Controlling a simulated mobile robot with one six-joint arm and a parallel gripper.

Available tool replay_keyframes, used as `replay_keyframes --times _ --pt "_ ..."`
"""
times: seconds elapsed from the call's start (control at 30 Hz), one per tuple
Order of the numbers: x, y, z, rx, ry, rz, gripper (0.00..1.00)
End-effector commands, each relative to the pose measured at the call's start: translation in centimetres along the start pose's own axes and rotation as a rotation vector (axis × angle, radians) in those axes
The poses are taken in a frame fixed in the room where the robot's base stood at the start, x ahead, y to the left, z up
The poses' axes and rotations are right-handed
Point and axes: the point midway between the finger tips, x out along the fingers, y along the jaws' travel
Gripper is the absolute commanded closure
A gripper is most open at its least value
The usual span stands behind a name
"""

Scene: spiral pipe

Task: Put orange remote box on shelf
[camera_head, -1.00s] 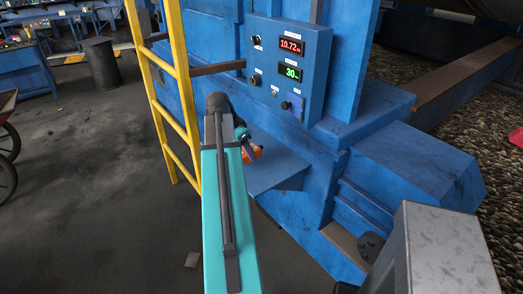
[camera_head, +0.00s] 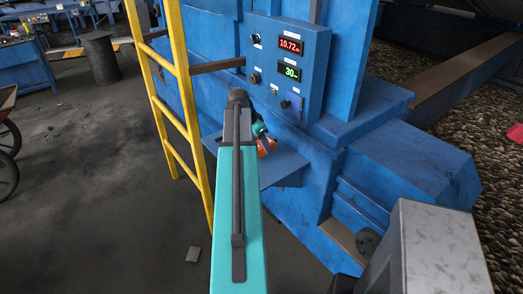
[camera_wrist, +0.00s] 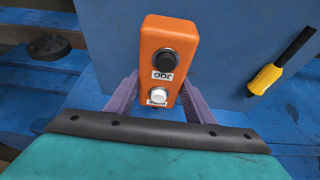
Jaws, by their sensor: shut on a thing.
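The orange remote box (camera_wrist: 171,40) has a black button and a white button and fills the middle of the wrist view. My gripper (camera_wrist: 160,97) is shut on it, with one purple finger on each side of its lower part. In the head view, a little of the orange box (camera_head: 266,147) shows past my gripper (camera_head: 261,136), at the shelf. The blue shelf (camera_head: 283,168) sticks out below the control panel. In the wrist view, the shelf (camera_wrist: 235,40) lies behind the box. I cannot tell whether the box touches it.
A tool with a yellow handle (camera_wrist: 265,79) lies on the shelf, right of the box. A yellow ladder (camera_head: 181,90) stands left of my arm. The control panel (camera_head: 285,65) with lit displays is above the shelf. Open floor (camera_head: 90,200) lies to the left.

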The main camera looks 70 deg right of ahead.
Motion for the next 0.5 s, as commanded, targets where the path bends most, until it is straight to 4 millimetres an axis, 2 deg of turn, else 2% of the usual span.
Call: replay_keyframes --times 0.5 --pt "2.8 0.0 1.2 0.001 0.001 0.000 0.84"
